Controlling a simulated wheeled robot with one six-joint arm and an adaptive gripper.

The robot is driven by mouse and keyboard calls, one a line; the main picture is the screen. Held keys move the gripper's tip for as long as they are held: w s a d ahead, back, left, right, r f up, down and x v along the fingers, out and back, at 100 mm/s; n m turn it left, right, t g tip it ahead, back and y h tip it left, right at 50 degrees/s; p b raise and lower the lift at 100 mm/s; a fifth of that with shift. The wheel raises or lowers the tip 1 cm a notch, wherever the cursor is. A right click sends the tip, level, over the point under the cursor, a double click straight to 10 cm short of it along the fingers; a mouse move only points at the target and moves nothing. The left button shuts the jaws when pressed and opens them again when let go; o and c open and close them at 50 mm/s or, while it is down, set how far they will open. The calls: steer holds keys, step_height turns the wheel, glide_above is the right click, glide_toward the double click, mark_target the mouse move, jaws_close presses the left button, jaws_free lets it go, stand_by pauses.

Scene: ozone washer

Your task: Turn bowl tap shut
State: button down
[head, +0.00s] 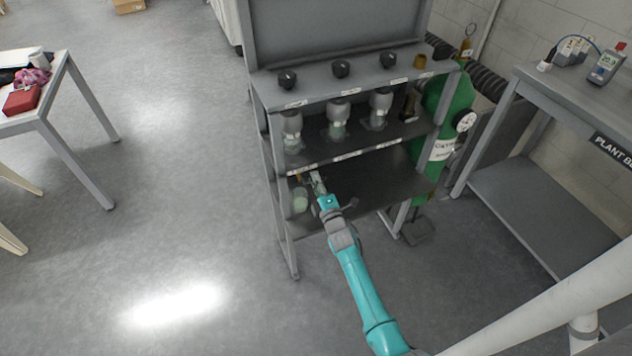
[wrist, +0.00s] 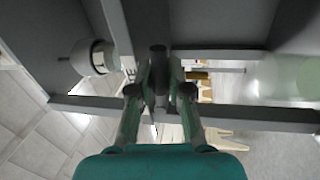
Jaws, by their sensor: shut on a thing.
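My gripper (head: 317,183) reaches into the lower shelf opening of the grey rack, beside a pale green glass bowl (head: 300,201). In the wrist view, its fingers (wrist: 159,75) are closed on a small dark part, which I take to be the handle of the bowl tap (wrist: 158,54). A brass-coloured piece (wrist: 197,76) shows just right of the fingers. The pale glass bowl (wrist: 288,76) is farther right in that view. The fingers hide much of the tap, and its turn angle cannot be read.
The grey rack (head: 350,160) has black knobs on top and several glass vessels on the shelf above my gripper. A green gas cylinder (head: 447,130) with a gauge stands at its right. A grey bench (head: 540,205) is farther right.

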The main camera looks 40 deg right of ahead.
steer(key=shift+r+n, duration=0.15)
steer(key=shift+n, duration=0.45)
steer(key=c, duration=1.1)
jaws_free()
steer(key=v, duration=1.2)
steer(key=shift+d, duration=0.1)
